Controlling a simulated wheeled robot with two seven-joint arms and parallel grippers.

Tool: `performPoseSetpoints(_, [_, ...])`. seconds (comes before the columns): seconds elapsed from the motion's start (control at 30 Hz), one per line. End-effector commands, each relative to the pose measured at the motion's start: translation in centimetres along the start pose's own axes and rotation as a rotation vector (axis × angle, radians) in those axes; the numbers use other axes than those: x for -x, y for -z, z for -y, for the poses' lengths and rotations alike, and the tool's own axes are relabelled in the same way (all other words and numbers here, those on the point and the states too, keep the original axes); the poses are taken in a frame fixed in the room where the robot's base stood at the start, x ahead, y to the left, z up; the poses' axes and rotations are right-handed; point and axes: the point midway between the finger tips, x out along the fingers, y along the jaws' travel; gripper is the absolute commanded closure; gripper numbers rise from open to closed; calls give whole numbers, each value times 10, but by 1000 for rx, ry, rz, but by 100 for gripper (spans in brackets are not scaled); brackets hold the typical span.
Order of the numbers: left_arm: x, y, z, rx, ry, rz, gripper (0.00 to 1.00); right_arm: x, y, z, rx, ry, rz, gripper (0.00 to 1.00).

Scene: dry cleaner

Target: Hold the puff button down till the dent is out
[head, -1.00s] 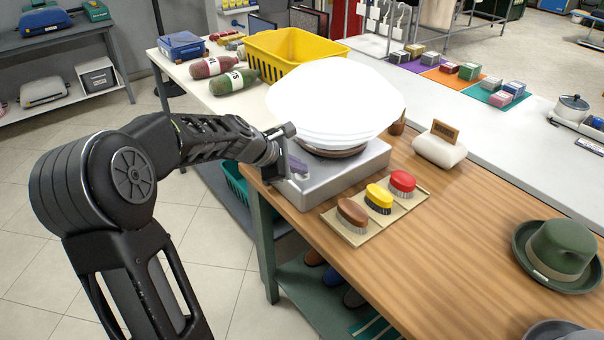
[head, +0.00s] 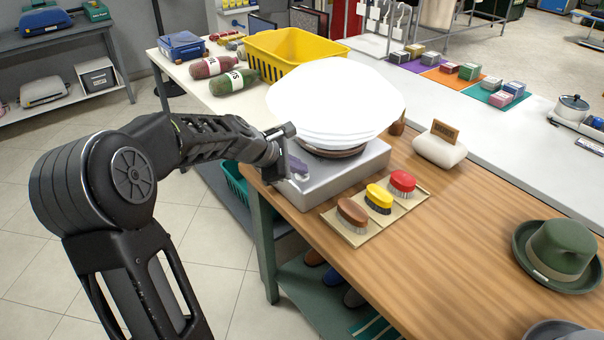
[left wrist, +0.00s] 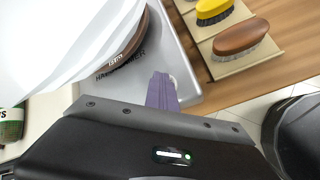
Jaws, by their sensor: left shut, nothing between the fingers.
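A grey metal box unit (head: 345,178) stands at the near left corner of the wooden counter. A bright white dome-shaped thing (head: 335,105) with a brown base rests on it; no dent can be made out on its washed-out surface. My left gripper (head: 298,168) is shut and empty, its purple fingertips at the left part of the unit's top. In the left wrist view the fingertips (left wrist: 161,90) lie against or just above the grey top (left wrist: 190,75), beside a small pale round edge (left wrist: 173,81), perhaps the button, mostly hidden. Contact cannot be told. My right gripper is not in view.
A tray (head: 345,232) with brown, yellow and red brushes lies right in front of the unit. A white block (head: 440,150) and a green hat (head: 560,250) are further right. A yellow basket (head: 290,50) stands behind. The wooden counter's middle is clear.

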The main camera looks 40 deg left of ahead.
Motion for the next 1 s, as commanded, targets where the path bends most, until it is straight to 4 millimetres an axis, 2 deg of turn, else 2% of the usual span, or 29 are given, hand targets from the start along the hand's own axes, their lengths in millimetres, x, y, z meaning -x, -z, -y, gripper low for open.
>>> performPoseSetpoints(0.4, [0,0,0,1,1,0,100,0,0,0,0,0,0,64])
performPoseSetpoints(0.8, [12,-9,-9,0,1,0,100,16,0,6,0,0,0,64])
performPoseSetpoints(1.0, [12,-9,-9,0,0,0,100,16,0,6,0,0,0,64])
